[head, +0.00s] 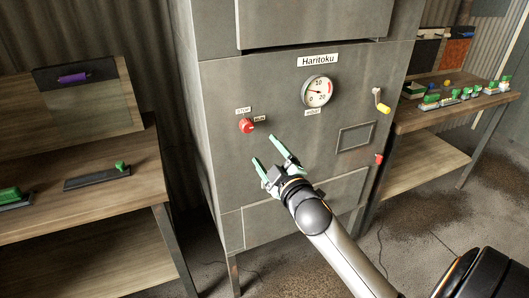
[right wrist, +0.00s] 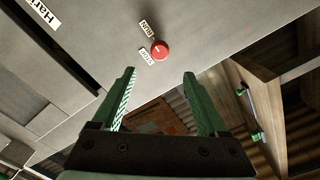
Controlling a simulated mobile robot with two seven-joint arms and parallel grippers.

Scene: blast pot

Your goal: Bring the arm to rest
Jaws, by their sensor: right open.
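My right gripper (head: 266,151) is in front of the grey cabinet (head: 225,75), below and to the right of the red knob (head: 246,126). Its two green fingers are spread apart with nothing between them. In the right wrist view the open fingers (right wrist: 158,98) point toward the cabinet face, and the red knob (right wrist: 160,50) lies beyond them, clear of both. The knob has small labels beside it. My right arm comes in from the lower right of the head view. My left gripper does not show.
The cabinet has a dial gauge (head: 317,91), a yellow-tipped lever (head: 383,107) and a red part (head: 379,158) at its right edge. A wooden workbench (head: 60,225) stands at left. Another bench (head: 425,118) at right carries several green-topped items. Floor shows between them.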

